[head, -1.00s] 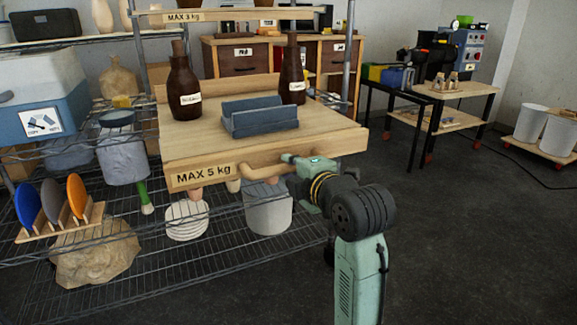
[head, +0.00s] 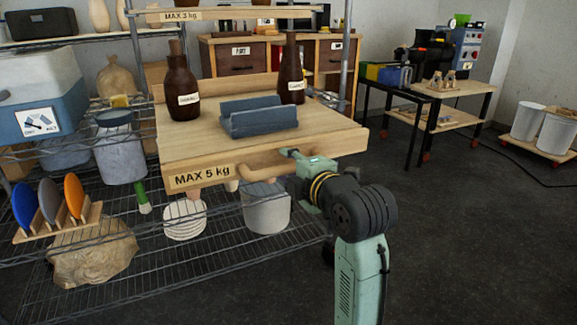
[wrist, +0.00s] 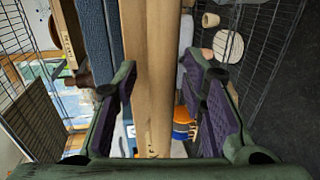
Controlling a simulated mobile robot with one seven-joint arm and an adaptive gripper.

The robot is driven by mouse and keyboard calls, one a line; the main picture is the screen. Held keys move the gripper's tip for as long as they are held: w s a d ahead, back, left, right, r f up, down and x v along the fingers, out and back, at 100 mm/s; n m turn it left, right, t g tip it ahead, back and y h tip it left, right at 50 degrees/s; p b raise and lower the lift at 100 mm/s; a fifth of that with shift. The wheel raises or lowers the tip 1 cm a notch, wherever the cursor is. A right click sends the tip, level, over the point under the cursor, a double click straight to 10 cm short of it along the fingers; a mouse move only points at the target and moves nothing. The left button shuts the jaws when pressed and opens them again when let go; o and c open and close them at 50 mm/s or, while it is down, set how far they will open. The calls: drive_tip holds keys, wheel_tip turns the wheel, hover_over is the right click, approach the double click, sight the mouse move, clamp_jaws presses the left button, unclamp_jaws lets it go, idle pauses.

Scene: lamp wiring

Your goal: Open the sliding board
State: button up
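The sliding board (head: 190,148) is a pale wooden shelf with a "MAX 5 kg" label on its front edge. It sticks out at the front of the wire rack. A rounded wooden handle (head: 258,171) runs along that front edge. My gripper (head: 289,160) is at the right end of the handle. In the wrist view my gripper (wrist: 163,88) is open, its two fingers on either side of the wooden front (wrist: 133,60) and handle (wrist: 163,70). Gaps show beside the fingers; contact cannot be told.
On the board stand two brown bottles (head: 181,88) (head: 291,73) and a blue-grey holder (head: 258,117). Below are white plates (head: 184,218) and a grey bucket (head: 266,210) on the wire rack (head: 200,275). The floor (head: 460,250) to the right is clear.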

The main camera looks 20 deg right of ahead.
drive_tip(key=v, duration=1.1)
drive_tip(key=shift+s, duration=0.15)
